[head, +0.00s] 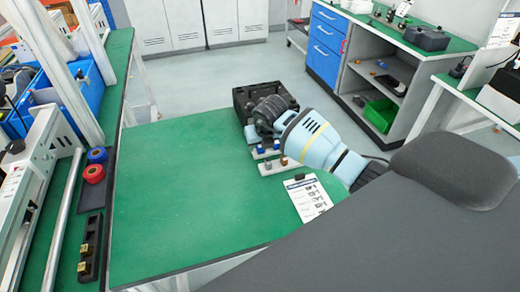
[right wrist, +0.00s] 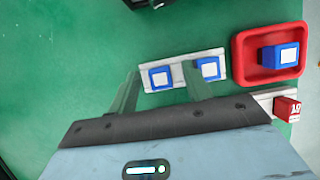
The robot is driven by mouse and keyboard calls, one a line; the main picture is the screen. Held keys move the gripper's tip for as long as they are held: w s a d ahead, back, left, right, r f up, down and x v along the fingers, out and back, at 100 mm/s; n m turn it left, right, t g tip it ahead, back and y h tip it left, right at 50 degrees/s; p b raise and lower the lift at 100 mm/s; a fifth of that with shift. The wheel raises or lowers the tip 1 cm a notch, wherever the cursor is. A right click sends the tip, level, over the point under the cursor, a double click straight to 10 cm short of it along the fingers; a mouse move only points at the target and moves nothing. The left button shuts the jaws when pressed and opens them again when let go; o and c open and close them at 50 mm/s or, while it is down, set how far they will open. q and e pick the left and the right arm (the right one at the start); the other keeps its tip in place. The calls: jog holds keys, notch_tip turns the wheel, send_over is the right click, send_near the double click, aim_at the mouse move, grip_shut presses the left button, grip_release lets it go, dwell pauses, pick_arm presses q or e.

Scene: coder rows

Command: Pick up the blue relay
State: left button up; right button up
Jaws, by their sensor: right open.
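My right gripper (head: 262,118) reaches over the green table's far right part in the head view. In the right wrist view the right gripper (right wrist: 160,72) is open and empty, its two fingers apart. A blue relay (right wrist: 161,77) with a white top shows between the fingers on a white strip; I cannot tell whether the fingers are down at its height. A second blue relay (right wrist: 208,68) sits on the same strip, just right of the right finger. A third blue relay (right wrist: 280,56) lies in a red tray (right wrist: 239,75). My left gripper is not in view.
A red labelled block (right wrist: 287,107) sits on another white strip (right wrist: 263,98). A black box (head: 243,97) stands behind the gripper. A printed sheet (head: 308,197) lies on the table (head: 185,190). Two tape rolls (head: 95,164) are at left. The table's middle is clear.

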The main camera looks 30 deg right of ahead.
grip_shut()
dwell(0.3)
jog(key=shift+r, duration=0.2)
jog(key=shift+w+r, duration=0.1)
jog(key=shift+r, duration=0.5)
notch_tip(320, 180, up, 2)
jog(key=shift+a+r, duration=0.1)
jog(key=s+a+r, duration=0.1)
jog(key=s+a, duration=0.9)
jog(key=s, duration=0.2)
jog(key=shift+a+r, duration=0.15)
jog(key=shift+a, duration=0.15)
